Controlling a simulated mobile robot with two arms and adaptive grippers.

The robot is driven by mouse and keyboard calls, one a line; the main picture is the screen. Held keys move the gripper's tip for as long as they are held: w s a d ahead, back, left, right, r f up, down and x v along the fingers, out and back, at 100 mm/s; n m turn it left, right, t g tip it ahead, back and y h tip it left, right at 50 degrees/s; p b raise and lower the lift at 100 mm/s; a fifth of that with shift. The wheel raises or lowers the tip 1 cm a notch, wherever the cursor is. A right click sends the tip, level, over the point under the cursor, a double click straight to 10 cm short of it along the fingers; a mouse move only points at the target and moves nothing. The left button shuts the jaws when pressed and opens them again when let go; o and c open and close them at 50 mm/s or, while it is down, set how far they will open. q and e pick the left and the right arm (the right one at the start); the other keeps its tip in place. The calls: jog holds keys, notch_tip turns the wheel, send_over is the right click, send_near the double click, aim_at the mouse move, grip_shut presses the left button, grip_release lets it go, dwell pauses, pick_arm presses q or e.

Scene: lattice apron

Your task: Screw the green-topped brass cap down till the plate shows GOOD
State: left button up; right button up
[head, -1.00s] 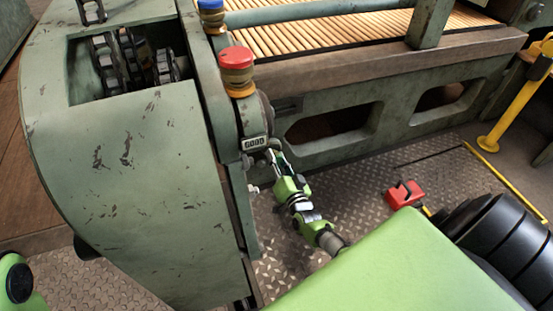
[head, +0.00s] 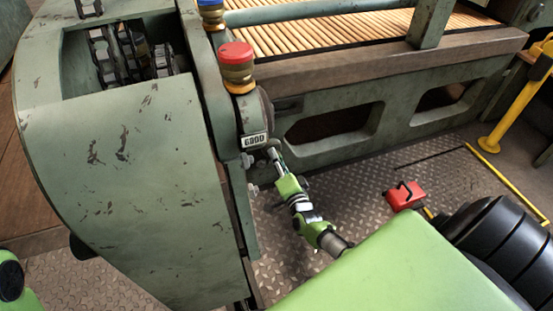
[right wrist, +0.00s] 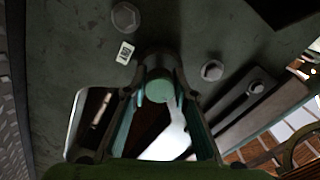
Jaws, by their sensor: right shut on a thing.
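My right gripper (head: 272,154) reaches in low at the side of the green machine, just below a small white plate (head: 254,141). The plate's dark characters look like GOOD, but they are too small to read surely. In the right wrist view my gripper's fingers (right wrist: 160,98) are shut on the cap, whose round green top (right wrist: 159,89) shows between them. The cap's brass side is hidden by the fingers, and in the head view I cannot make out the cap. My left gripper is out of view.
A red-topped brass cap (head: 237,66) and a blue-topped one (head: 211,15) stand above the plate. Bolt heads (right wrist: 212,70) and a small label (right wrist: 125,52) lie near the gripper. A red pedal-like object (head: 404,195) is on the floor. Open chequered floor (head: 355,195) lies between.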

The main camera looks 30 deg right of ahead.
jog(key=o, duration=1.1)
jog(key=v, duration=1.2)
jog(key=shift+s, duration=0.1)
jog(key=shift+f, duration=0.1)
